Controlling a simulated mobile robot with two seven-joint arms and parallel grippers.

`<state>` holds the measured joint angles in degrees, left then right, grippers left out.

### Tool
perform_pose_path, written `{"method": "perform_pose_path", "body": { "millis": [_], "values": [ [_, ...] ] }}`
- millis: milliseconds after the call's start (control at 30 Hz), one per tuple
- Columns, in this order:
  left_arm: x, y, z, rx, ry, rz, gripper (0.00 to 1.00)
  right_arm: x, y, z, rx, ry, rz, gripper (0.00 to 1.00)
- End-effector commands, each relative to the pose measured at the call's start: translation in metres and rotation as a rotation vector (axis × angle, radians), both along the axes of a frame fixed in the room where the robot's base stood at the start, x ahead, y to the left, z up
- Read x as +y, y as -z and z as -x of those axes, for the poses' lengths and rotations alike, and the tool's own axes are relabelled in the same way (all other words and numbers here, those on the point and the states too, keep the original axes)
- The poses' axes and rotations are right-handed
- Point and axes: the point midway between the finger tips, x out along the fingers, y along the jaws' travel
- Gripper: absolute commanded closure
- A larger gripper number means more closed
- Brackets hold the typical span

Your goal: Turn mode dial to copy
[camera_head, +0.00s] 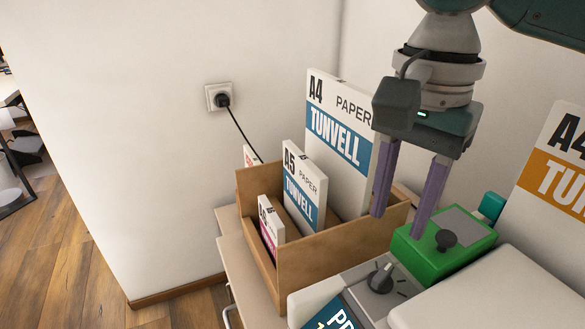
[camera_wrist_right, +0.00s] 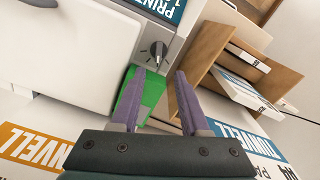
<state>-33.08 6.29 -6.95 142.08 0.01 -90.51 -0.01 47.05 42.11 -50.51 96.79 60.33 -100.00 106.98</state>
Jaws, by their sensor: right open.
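The dial (camera_head: 381,277) is a dark grey knob with a pale pointer on the printer's grey panel. Tick marks surround it, but its labels are not legible. In the wrist view the dial (camera_wrist_right: 157,50) lies just beyond the fingertips. My right gripper (camera_head: 398,225) is open and empty, fingers pointing down, above and behind the dial, apart from it. In the wrist view its purple fingers (camera_wrist_right: 157,73) stand apart with the green box between and below them. The printer (camera_head: 500,295) has a white body and a blue label. My left gripper is not in view.
A green box (camera_head: 455,258) with a black knob sits right behind the dial. A wooden organizer (camera_head: 335,247) with several paper packs stands left of it. A large A4 pack (camera_head: 340,150) rises behind the gripper. An orange-labelled pack (camera_head: 560,165) stands at the right.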

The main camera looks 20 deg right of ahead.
Motion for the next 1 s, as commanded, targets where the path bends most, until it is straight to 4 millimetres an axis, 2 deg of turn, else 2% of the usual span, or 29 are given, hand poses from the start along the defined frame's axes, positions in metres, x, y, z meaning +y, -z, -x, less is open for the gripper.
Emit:
{"method": "perform_pose_path", "body": {
  "millis": [300,433,600,833,867,1000],
  "values": [
    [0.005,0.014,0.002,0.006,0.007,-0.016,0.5,0.0,0.063,0.001,0.001,-0.004,0.002,0.55],
    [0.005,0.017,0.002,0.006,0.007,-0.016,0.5,0.0,0.08,0.001,0.001,-0.005,0.0,0.55],
    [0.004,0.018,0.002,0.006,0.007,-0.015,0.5,0.0,0.09,0.0,-0.003,-0.006,0.001,0.55],
    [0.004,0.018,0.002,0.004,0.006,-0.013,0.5,0.0,0.091,0.0,-0.003,-0.007,0.001,0.55],
    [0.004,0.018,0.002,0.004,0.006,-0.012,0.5,0.0,0.091,0.0,-0.003,-0.007,0.001,0.56],
    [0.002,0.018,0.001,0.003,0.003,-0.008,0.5,0.0,0.09,0.0,-0.003,-0.007,0.001,0.72]
  ]
}}
